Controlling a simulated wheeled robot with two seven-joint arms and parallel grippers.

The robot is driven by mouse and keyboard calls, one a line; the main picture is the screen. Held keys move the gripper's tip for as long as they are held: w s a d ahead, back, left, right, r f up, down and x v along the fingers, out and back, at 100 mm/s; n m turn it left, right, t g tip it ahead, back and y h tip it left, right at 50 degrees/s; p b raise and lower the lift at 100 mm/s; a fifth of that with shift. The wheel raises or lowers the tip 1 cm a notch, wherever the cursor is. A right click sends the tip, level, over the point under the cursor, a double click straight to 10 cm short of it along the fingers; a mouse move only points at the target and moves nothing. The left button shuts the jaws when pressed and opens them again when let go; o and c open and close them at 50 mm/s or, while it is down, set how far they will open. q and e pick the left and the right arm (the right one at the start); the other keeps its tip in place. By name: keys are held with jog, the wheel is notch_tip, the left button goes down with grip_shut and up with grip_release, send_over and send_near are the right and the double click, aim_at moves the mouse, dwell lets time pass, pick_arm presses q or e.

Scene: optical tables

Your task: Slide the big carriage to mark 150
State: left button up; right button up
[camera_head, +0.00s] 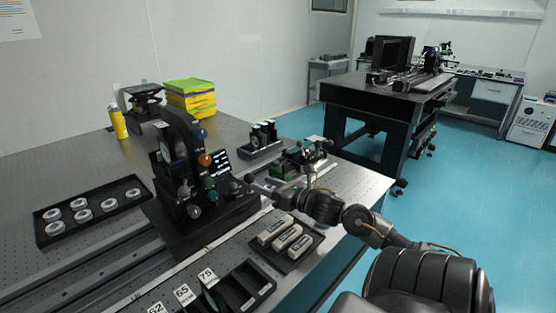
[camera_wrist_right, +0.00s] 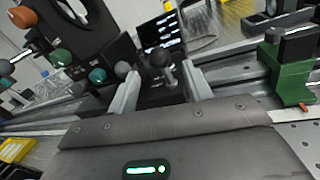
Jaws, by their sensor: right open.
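The big carriage (camera_head: 168,155) is a tall black upright frame on a wide base, with orange, green and grey ball knobs. It stands on the long dark rail (camera_head: 95,275), which has a pale scale strip (camera_head: 190,262) along its front. The scale's marks are too small to read. My right gripper (camera_head: 250,184) is at the right side of the carriage base. Contact with the knob cannot be told. My left gripper is out of view.
A small green carriage (camera_head: 284,172) stands on the rail to the right. A tray with white blocks (camera_head: 290,240) and number-labelled holders (camera_head: 186,293) lie in front. A tray of rings (camera_head: 90,208) is at left.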

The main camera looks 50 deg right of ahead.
jog(key=shift+s+d, duration=0.2)
jog(key=shift+s, duration=1.95)
